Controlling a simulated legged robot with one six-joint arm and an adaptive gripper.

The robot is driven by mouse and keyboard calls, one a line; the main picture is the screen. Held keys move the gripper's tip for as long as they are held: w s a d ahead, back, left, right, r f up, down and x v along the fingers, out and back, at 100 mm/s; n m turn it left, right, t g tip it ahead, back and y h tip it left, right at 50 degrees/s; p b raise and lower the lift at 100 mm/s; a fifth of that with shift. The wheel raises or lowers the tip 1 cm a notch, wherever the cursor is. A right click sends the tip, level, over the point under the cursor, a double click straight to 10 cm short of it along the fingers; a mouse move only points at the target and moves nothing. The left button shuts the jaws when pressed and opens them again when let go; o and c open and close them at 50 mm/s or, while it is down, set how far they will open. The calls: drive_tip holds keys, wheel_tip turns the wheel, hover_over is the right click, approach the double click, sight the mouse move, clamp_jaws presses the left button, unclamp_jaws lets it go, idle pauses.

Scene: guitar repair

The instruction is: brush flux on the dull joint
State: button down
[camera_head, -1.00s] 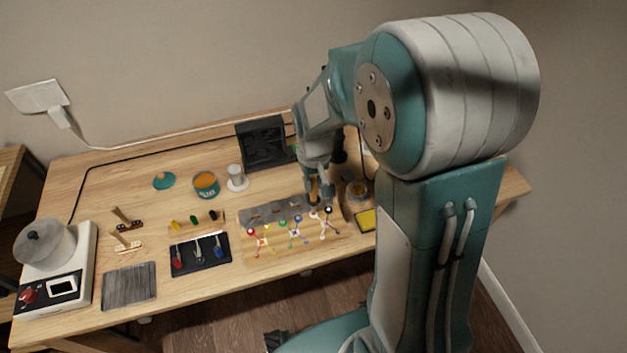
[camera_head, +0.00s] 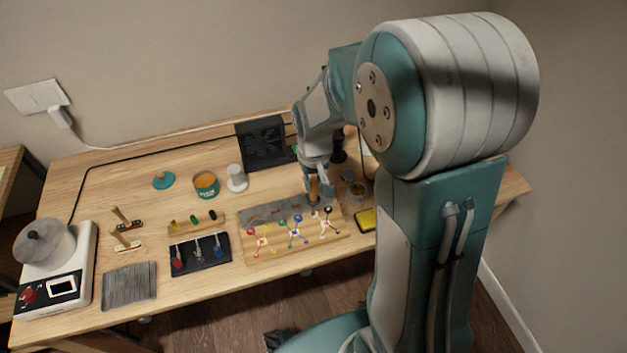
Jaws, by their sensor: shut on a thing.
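My gripper (camera_head: 318,182) points down over the back right part of the wooden board (camera_head: 262,254). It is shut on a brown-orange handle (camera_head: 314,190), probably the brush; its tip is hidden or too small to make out. The board carries a grey strip along its back and several coloured wire pieces with round ends (camera_head: 296,232). I cannot tell which joint is the dull one, or whether the brush touches it. An open teal tin (camera_head: 206,185) with orange contents, possibly the flux, stands further left. A teal lid (camera_head: 163,180) lies beside it.
A small round jar (camera_head: 357,191) stands close to the right of my gripper, with a yellow pad (camera_head: 366,219) in front. A black fan unit (camera_head: 262,142) stands behind. A white spool (camera_head: 236,178), a dark tray (camera_head: 200,252) and a pot on a heater (camera_head: 45,245) are left.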

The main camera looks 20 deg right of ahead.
drive_tip(key=shift+r, duration=3.55)
drive_tip(key=shift+d, duration=0.1)
drive_tip(key=d+r, duration=0.2)
drive_tip(key=d, duration=0.5)
drive_tip(key=shift+d, duration=0.4)
drive_tip(key=shift+w, duration=0.1)
